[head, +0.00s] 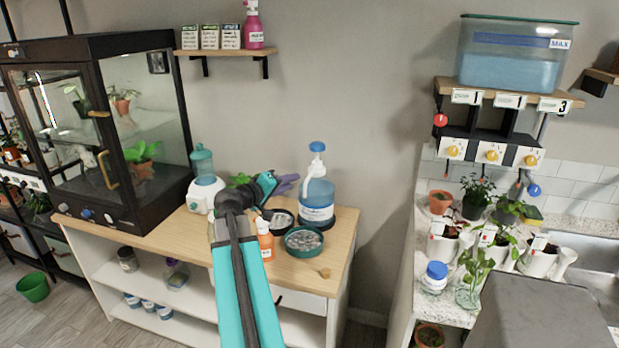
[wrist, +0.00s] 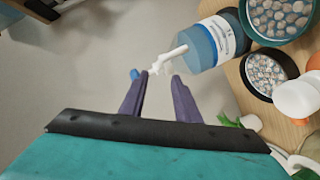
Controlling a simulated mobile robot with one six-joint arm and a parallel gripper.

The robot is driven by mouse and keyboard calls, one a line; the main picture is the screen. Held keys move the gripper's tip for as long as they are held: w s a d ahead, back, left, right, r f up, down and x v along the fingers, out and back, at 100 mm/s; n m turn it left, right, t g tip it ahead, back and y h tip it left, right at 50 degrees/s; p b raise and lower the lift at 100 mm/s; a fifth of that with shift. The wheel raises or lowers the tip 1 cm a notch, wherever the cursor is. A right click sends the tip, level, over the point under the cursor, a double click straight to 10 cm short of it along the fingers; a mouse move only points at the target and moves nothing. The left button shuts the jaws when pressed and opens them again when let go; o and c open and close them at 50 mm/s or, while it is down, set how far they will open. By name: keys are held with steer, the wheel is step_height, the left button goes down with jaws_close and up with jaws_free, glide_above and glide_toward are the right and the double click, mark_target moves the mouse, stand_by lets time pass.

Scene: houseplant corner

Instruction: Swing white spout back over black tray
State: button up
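The white spout (head: 307,184) sits under the blue knob of a clear pump jug (head: 319,202) and slopes down along the jug's left front. In the wrist view the spout (wrist: 171,58) lies across the jug's shoulder, just past my fingertips. The black tray (head: 292,224) of pebbles stands left of the jug, and its dark rim (wrist: 246,82) shows in the wrist view. The spout's tip appears beside the jug, not over this tray. My gripper (head: 291,182) is open with purple fingers. In the wrist view the fingertips (wrist: 158,80) are apart near the pump head, with no visible grip.
A green tray (head: 321,241) of pebbles stands in front of the jug. An orange spray bottle (head: 265,246) is close to the black tray.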

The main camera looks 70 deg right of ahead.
mark_target(310, 174)
steer(key=p+x, duration=0.3)
steer(key=x, duration=0.9)
steer(key=shift+d, duration=0.1)
